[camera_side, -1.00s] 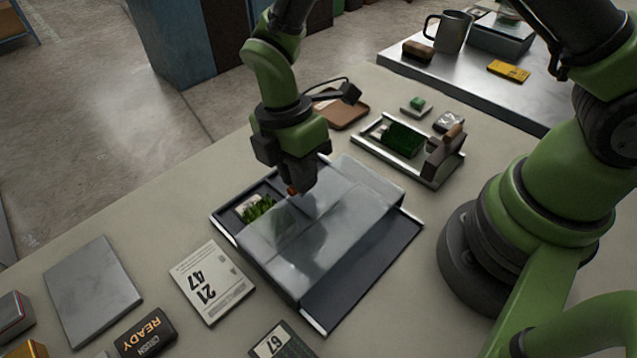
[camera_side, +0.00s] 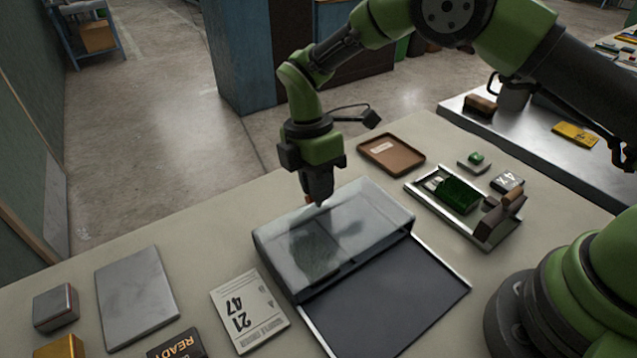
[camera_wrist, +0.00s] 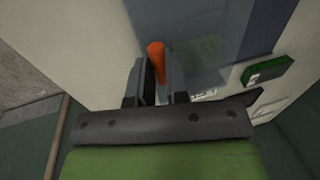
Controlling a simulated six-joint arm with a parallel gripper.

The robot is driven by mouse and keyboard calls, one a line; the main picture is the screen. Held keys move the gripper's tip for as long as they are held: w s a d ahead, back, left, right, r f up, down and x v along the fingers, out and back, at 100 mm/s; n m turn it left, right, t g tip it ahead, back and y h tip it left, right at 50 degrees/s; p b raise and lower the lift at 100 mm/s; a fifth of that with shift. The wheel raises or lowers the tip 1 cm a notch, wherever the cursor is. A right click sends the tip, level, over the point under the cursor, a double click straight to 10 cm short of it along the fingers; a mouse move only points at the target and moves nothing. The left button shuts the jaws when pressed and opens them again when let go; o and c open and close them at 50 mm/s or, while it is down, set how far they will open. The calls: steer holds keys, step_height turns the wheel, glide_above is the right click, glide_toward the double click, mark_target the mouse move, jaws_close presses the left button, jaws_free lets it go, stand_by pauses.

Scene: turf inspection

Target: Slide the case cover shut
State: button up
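The case's translucent grey cover (camera_side: 365,215) lies over the compartment side at the back left, its far edge near my gripper. The case's flat dark base (camera_side: 385,300) is bare toward the front right, with light rails along its edges. A dark greenish patch shows dimly through the cover; the turf under it is not clear. My gripper (camera_side: 317,201) points down at the cover's far edge. In the wrist view an orange knob (camera_wrist: 156,58) stands between the fingers of my gripper (camera_wrist: 157,82), which look closed on it. The knob's foot is hidden.
A white card marked 21 47 (camera_side: 249,309) lies close left of the case. A grey plate (camera_side: 136,296) is farther left. A metal tray with a green block (camera_side: 459,195) stands at right, and a brown tray (camera_side: 391,155) behind. Bare table lies behind the case.

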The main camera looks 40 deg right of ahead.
steer(key=o, duration=0.4)
steer(key=shift+w, duration=0.2)
steer(key=shift+o, duration=0.2)
steer(key=shift+r, duration=0.15)
steer(key=v, duration=0.9)
steer(key=shift+r, duration=0.4)
